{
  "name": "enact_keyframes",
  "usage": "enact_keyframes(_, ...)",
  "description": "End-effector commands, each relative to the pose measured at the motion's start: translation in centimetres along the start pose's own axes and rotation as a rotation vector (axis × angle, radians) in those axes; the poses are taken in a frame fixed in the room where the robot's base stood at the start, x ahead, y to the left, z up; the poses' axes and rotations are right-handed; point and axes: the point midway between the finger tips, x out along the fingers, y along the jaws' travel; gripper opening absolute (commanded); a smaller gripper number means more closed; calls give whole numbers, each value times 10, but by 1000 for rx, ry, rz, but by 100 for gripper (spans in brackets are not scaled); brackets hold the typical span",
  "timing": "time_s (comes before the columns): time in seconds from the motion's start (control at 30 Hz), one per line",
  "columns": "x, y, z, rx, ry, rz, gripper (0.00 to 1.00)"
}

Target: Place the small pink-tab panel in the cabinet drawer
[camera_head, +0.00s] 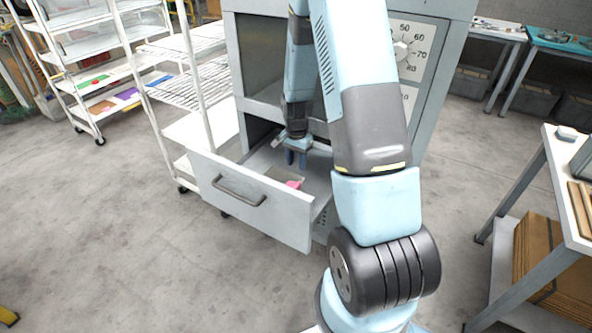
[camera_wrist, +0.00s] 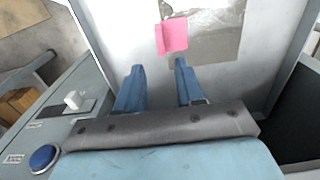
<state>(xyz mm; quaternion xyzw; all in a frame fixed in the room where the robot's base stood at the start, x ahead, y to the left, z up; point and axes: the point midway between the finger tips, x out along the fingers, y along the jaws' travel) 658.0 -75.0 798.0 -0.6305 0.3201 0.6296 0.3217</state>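The cabinet drawer (camera_head: 262,205) is pulled out from the grey cabinet. The small panel (camera_wrist: 210,35) lies on the drawer floor, a grey sheet with a pink tab (camera_wrist: 172,36) at its left edge in the wrist view. In the head view the pink tab (camera_head: 294,184) shows inside the drawer, behind its front wall. My gripper (camera_head: 296,160) is over the drawer, pointing down. In the wrist view my gripper (camera_wrist: 158,75) has its two blue fingers apart with nothing between them. The panel lies beyond the fingertips, apart from them.
The cabinet (camera_head: 440,75) has a dial and an open bay above the drawer. A white wire-shelf rack (camera_head: 190,85) stands close on the left. A workbench (camera_head: 560,180) with cardboard below is at right. The floor in front of the drawer is clear.

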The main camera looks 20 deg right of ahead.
Motion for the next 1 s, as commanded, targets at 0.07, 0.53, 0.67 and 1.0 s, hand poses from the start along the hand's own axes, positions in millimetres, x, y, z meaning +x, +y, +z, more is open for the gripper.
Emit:
enact_keyframes(0.07,-8,0,0,0,1,-1,37)
enact_keyframes(0.53,-90,0,14,-117,48,-50,37)
enact_keyframes(0.67,-132,4,27,-192,76,-75,37)
enact_keyframes(1.0,-228,29,68,-386,160,-134,37)
